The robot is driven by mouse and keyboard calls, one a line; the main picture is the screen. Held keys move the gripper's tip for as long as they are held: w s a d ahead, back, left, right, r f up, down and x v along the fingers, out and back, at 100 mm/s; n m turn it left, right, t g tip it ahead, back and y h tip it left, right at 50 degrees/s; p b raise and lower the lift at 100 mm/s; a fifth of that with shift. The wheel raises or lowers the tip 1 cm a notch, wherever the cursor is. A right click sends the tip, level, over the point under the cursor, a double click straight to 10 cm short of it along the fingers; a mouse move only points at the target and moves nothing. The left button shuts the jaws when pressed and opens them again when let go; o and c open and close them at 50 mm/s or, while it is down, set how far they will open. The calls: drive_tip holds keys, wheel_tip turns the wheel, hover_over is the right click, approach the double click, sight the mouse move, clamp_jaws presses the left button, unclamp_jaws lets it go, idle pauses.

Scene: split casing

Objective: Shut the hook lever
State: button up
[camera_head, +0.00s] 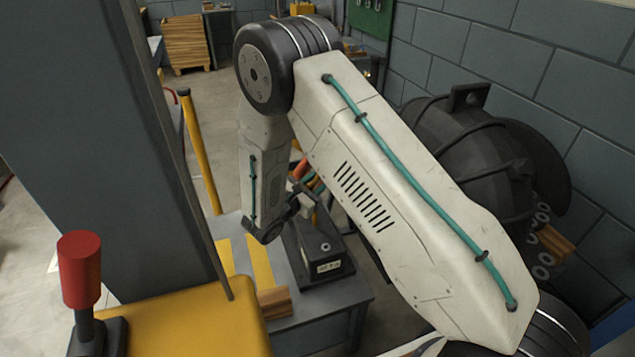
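My white arm with a green hose crosses the middle of the view and bends down at its far end. My gripper (302,202) shows only in small part beside the lower arm link, and I cannot tell whether it is open. It is above or beside a dark casing (322,248) with a small pale label, which stands on a grey workbench (325,299). A small orange-red part (300,169) shows close by, between the arm links. I cannot tell if it is the hook lever. The arm hides much of the casing's far side.
A large dark ribbed round machine (460,145) stands at the right by the grey block wall. Wooden blocks (274,303) lie on the bench's near edge beside yellow strips (261,262). A yellow post (201,150) and a red-knobbed lever (80,270) are at the left.

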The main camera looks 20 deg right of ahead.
clamp_jaws()
drive_tip(key=shift+d+r+n+t+h, duration=0.1)
drive_tip(key=shift+d+n+t+h, duration=0.4)
drive_tip(key=shift+n+t+h, duration=0.45)
drive_tip(key=shift+d+r+n+t+h, duration=0.1)
drive_tip(key=shift+d+n+t+h, duration=0.35)
drive_tip(key=shift+n+t+h, duration=0.45)
drive_tip(key=shift+o, duration=0.8)
unclamp_jaws()
